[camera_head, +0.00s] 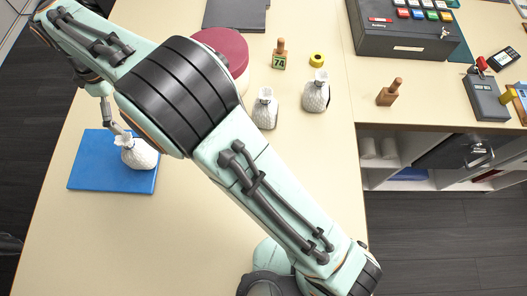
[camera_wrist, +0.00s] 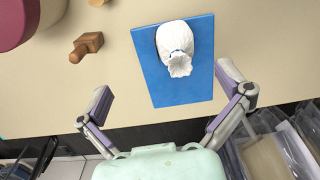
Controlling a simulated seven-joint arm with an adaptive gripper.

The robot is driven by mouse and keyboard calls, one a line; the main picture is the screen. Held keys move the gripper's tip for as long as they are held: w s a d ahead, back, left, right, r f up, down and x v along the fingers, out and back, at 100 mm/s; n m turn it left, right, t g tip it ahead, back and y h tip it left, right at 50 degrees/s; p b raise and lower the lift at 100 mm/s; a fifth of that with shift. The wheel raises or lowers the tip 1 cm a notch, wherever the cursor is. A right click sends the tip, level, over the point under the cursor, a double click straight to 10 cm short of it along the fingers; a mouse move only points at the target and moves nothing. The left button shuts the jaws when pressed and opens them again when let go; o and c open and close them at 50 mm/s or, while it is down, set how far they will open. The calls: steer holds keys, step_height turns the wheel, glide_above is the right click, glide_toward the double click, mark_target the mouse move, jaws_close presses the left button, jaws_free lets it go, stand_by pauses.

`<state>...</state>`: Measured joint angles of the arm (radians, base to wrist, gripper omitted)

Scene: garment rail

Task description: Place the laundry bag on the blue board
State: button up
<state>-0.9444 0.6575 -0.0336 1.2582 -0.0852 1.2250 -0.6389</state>
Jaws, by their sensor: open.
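A white laundry bag (camera_head: 140,153) with a gathered neck rests on the blue board (camera_head: 84,172), at the left of the head view. In the wrist view the bag (camera_wrist: 174,38) lies within the blue board's (camera_wrist: 150,75) outline near its far edge, a dark cord around its neck and the neck facing my gripper. It looks tipped over, though I cannot be sure. My gripper (camera_wrist: 163,80) is open and empty, its fingers spread wide. In the head view one finger shows close to the bag's neck; the rest is partly hidden by my arm.
Two more white bags (camera_head: 265,109) (camera_head: 316,92) stand mid-table. A round maroon-topped box (camera_head: 222,47), a wooden stamp with a 74 tag (camera_head: 280,52), a yellow tape roll (camera_head: 317,60) and another stamp (camera_head: 389,93) are nearby. A cash register (camera_head: 408,38) stands at the back right. Bare table surrounds the board.

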steer(key=d+r+m, duration=0.3)
steer(key=d+m, duration=0.1)
steer(key=d, duration=0.7)
steer(key=d+r+m, duration=0.4)
steer(key=d, duration=0.7)
steer(key=s+d+f+m, duration=0.4)
steer(key=s+d+m, duration=0.5)
steer(key=s+d, duration=0.5)
steer(key=shift+s+m+y, duration=0.3)
steer(key=shift+s+y, duration=0.1)
steer(key=shift+s, duration=0.05)
